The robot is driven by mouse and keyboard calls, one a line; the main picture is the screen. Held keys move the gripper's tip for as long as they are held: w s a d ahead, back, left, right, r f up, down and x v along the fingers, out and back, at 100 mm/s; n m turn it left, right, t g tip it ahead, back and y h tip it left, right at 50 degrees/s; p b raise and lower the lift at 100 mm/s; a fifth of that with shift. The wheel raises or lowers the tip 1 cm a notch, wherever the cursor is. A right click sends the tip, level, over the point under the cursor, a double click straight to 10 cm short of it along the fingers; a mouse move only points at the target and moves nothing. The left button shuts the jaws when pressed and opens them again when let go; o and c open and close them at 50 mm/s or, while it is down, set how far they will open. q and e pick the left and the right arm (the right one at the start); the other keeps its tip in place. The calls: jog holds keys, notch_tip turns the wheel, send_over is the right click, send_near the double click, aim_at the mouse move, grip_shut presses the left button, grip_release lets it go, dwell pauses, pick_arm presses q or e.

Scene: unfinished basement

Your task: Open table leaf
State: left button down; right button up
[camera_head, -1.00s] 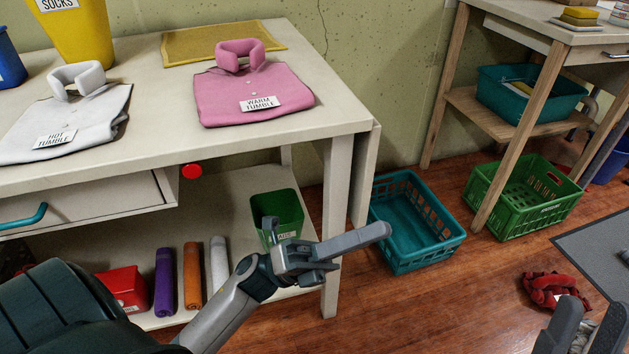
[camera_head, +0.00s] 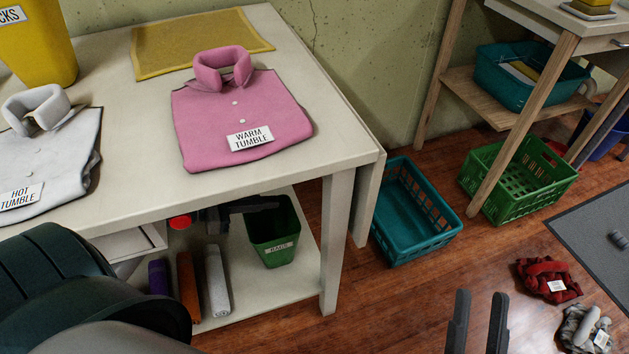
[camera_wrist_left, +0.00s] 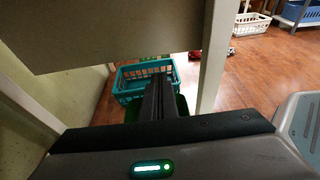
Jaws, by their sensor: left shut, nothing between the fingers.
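The cream table (camera_head: 330,150) has a leaf (camera_head: 369,200) hanging straight down at its right end, beyond the front right leg. My right gripper (camera_head: 478,320) is open and empty over the floor.
A pink shirt (camera_head: 240,110) and a white shirt (camera_head: 50,160) lie on the table. A teal basket (camera_head: 415,215) stands on the floor right beside the leaf. Crumpled clothes (camera_head: 548,280) lie farther right.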

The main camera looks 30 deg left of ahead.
pick_arm(q)
jog(key=shift+a, duration=0.1)
dwell(0.3)
